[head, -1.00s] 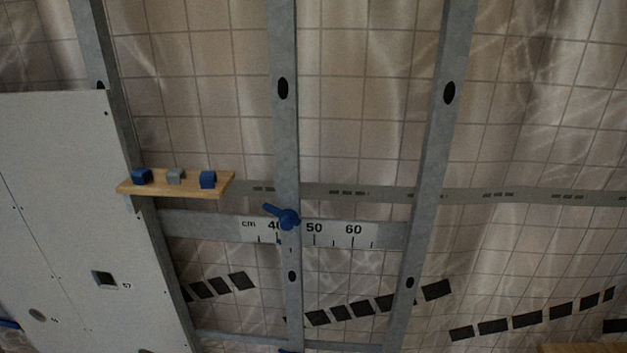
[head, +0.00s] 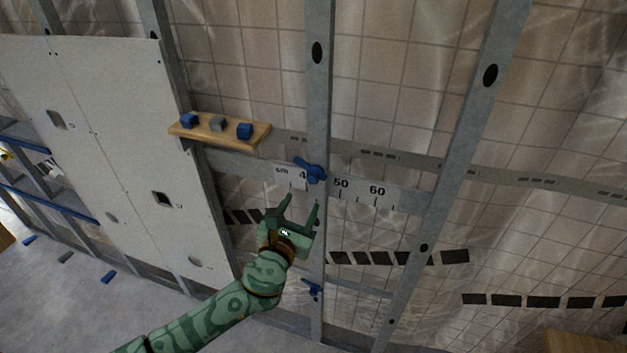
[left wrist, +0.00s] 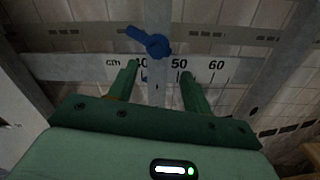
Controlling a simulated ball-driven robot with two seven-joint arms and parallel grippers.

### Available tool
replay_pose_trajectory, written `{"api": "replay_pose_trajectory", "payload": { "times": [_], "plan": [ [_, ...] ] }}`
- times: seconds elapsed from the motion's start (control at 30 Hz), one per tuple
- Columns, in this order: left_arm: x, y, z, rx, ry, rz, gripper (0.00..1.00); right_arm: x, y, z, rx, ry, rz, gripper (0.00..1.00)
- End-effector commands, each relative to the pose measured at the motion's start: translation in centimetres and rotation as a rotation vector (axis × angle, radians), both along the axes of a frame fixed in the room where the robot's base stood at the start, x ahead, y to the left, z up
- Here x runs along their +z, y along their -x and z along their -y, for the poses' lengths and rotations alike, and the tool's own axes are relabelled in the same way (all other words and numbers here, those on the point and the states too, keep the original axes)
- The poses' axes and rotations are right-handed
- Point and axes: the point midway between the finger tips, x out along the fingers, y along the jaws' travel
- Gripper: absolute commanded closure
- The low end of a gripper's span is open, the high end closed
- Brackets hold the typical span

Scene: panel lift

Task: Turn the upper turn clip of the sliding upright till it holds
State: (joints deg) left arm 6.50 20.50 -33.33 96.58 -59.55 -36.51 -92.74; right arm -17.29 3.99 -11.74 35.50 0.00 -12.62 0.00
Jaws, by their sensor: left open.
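The upper turn clip (head: 310,171) is a blue knob with a lever, on the sliding upright (head: 318,100) where it crosses the scale rail. Its lever points to the upper left; it also shows in the left wrist view (left wrist: 152,42). My green left gripper (head: 302,206) is open and empty, a little below the clip and apart from it. In the left wrist view its fingers (left wrist: 158,72) point toward the clip, one on each side of the upright. A lower blue clip (head: 312,289) sits further down the upright. My right gripper is not in view.
A wooden shelf (head: 218,130) with three small blocks juts out at the left of the upright. A white panel (head: 100,130) covers the left. The scale rail (head: 385,194) carries cm marks. Another upright (head: 462,160) stands to the right.

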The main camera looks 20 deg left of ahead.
Motion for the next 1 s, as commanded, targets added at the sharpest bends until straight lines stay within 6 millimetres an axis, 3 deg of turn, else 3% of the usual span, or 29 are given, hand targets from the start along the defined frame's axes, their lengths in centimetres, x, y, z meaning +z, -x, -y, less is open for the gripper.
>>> {"api": "replay_pose_trajectory", "payload": {
  "times": [0.2,0.4,0.8,0.97,1.0],
  "plan": [
    [-0.1,-5.5,0.2,0.001,0.001,0.0,0.51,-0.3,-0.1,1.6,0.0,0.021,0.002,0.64],
    [-0.1,-8.5,0.3,0.001,0.002,-0.001,0.51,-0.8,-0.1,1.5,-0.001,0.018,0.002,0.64],
    [-0.1,-9.5,0.3,0.0,0.003,-0.002,0.51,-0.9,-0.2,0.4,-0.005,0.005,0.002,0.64],
    [-0.1,-9.4,0.3,0.0,0.003,-0.002,0.92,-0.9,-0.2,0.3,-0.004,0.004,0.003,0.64],
    [-0.1,-9.4,0.3,0.0,0.003,-0.002,0.95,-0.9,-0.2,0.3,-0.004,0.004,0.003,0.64]
  ]
}}
